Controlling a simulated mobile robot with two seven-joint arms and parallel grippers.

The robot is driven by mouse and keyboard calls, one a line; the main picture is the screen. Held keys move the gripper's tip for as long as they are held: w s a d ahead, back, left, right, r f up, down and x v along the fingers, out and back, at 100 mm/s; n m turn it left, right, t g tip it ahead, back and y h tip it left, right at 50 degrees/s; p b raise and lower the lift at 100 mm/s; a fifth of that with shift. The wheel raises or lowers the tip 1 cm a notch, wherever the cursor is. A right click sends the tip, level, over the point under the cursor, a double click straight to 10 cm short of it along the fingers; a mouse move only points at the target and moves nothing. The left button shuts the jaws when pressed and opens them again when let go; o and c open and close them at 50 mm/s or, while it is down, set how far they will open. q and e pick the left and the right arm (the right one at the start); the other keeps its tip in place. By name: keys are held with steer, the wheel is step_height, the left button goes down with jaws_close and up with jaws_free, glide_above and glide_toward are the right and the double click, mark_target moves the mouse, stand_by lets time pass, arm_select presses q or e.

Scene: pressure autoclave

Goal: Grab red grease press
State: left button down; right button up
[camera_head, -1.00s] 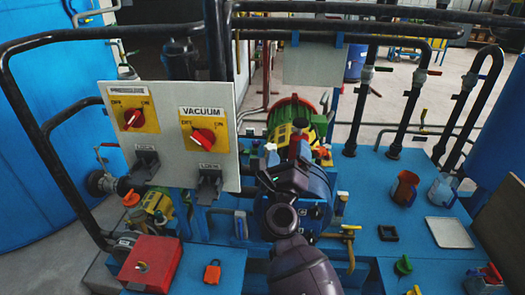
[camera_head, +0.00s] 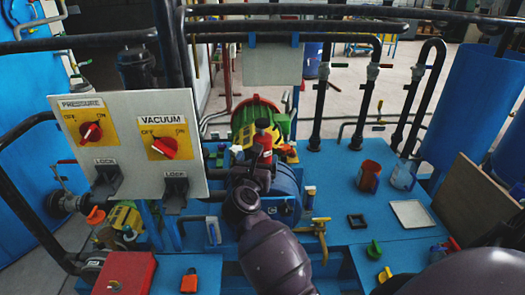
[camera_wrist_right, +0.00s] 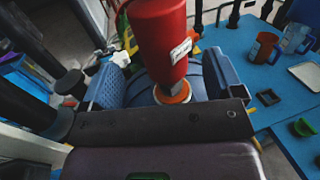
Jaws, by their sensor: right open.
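The red grease press (camera_head: 263,137) is a red cylinder with a dark top, standing upright behind my right gripper in the head view. In the right wrist view the red grease press (camera_wrist_right: 160,40) shows a white label and an orange ring at its lower end. My right gripper (camera_head: 258,168) is at the press's lower part, which it partly hides. In the right wrist view the open gripper (camera_wrist_right: 165,80) has a finger on each side of the press, with gaps visible. Contact cannot be told. My left gripper is not in view.
A control panel (camera_head: 130,135) with pressure and vacuum switches stands left. A blue drum body (camera_head: 287,190) and a green-yellow-red wheel (camera_head: 258,115) are close to the press. Black pipes (camera_head: 322,95) rise behind.

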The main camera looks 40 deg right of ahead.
steer(key=shift+x, duration=2.55)
steer(key=shift+s+d, duration=0.1)
steer(key=c, duration=1.3)
